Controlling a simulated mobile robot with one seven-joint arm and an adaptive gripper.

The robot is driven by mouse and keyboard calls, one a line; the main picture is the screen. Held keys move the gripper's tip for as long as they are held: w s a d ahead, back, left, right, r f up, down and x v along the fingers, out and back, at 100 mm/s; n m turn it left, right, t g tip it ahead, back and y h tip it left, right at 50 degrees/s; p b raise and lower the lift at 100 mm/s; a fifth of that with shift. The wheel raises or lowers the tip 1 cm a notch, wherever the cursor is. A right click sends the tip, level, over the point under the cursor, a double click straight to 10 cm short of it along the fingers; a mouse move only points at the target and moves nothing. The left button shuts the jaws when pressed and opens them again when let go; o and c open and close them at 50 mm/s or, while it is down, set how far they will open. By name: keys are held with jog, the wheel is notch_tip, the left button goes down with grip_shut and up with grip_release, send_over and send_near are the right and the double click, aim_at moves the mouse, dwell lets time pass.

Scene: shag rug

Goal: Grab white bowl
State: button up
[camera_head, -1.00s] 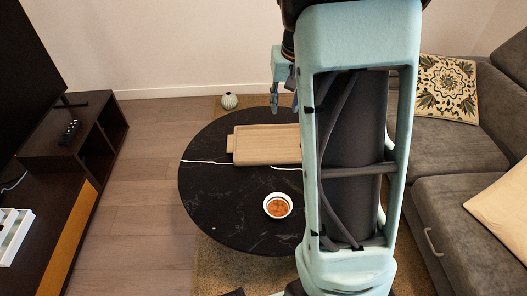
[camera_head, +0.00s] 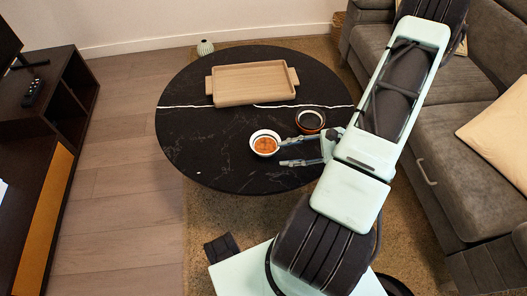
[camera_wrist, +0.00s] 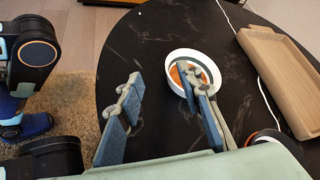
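The white bowl (camera_head: 252,144) stands upright on the black round table (camera_head: 205,155), with orange-brown contents inside. It also shows in the wrist view (camera_wrist: 216,70), partly hidden behind my right-hand finger there. My gripper (camera_head: 284,153) is open and empty, low over the table on the bowl's right side. In the head view its upper finger reaches close to the bowl's right edge and the other finger lies nearer the table's front. In the wrist view my gripper (camera_wrist: 157,78) has its fingers wide apart, with bare tabletop between them. I cannot tell whether a finger touches the bowl.
A dark bowl with an orange outside (camera_head: 310,121) stands just behind my gripper. A grey sofa (camera_head: 455,150) is at the right. The table's left side is clear.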

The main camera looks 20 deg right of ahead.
aim_at(265, 146)
jog(key=f+m+t, duration=0.1)
jog(key=d+f+m+t+b, duration=0.1)
jog(key=m+t, duration=0.1)
jog(key=shift+h, duration=0.4)
jog(key=shift+w+a+f+m, duration=0.1)
jog(key=shift+a+f+m, duration=0.1)
jog(key=shift+m, duration=0.1)
jog(key=b+x, duration=0.2)
jog(key=x, duration=0.8)
jog(key=shift+w+r, duration=0.1)
jog(key=shift+w, duration=0.1)
grip_shut()
